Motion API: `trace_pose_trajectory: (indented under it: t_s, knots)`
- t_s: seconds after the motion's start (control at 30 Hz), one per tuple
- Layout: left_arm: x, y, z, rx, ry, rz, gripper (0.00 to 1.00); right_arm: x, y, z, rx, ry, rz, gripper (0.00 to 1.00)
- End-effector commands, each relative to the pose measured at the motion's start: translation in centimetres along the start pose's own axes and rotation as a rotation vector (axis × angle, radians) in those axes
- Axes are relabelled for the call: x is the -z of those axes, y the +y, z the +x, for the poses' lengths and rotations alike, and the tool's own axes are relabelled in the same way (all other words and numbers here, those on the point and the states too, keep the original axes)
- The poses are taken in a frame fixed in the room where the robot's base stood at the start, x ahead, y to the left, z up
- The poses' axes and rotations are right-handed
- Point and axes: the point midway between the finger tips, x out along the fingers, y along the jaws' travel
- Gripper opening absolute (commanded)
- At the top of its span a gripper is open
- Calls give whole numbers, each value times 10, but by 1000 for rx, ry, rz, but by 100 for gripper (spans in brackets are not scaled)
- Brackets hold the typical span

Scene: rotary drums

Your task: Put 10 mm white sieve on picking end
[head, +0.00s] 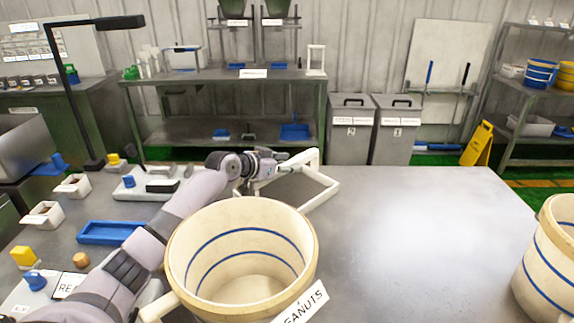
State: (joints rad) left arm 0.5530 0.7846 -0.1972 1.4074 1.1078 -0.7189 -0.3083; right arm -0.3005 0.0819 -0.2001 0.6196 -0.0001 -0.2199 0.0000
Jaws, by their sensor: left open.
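A white frame (322,188) stands on the grey table around the middle, with a slanted upper bar and a flat part on the tabletop. I cannot read a size mark on it, or tell for sure that it is the 10 mm sieve. My left gripper (283,162) is open beside the frame's upper left bar; I cannot tell whether they touch. A large cream tub (245,290) with blue stripes and a label ending in "EANUTS" stands at the front. No part is clearly marked as the picking end. My right gripper is out of view.
A second striped cream tub (552,270) stands at the right edge. A blue tray (108,232), small white boxes and several coloured knobs lie left. The table's right middle (420,220) is clear. Two grey bins (350,140) and a yellow floor sign (478,145) stand behind.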

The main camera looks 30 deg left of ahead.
Motion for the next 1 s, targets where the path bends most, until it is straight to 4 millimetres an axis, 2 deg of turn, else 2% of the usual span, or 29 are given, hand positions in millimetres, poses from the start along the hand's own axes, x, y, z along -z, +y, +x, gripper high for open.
trace_pose_trajectory:
  t_s: [0.17, 0.23, 0.37, 0.6, 0.7, 0.83, 1.0]
  knots:
    - [3, 0, -3, 1, 0, 1, 41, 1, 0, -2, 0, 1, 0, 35]
    - [1, -1, -10, 2, 0, 2, 41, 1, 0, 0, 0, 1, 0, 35]
    - [1, 0, -33, 1, -1, 6, 41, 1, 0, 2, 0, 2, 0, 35]
    - [-2, -1, -86, 2, -5, 5, 41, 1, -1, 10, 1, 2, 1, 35]
    - [-1, -1, -101, 2, -4, 2, 41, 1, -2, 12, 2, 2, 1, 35]
    - [0, 0, -114, 0, -2, 0, 41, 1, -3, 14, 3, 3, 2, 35]
    - [2, 0, -121, 0, -1, 1, 41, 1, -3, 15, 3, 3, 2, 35]
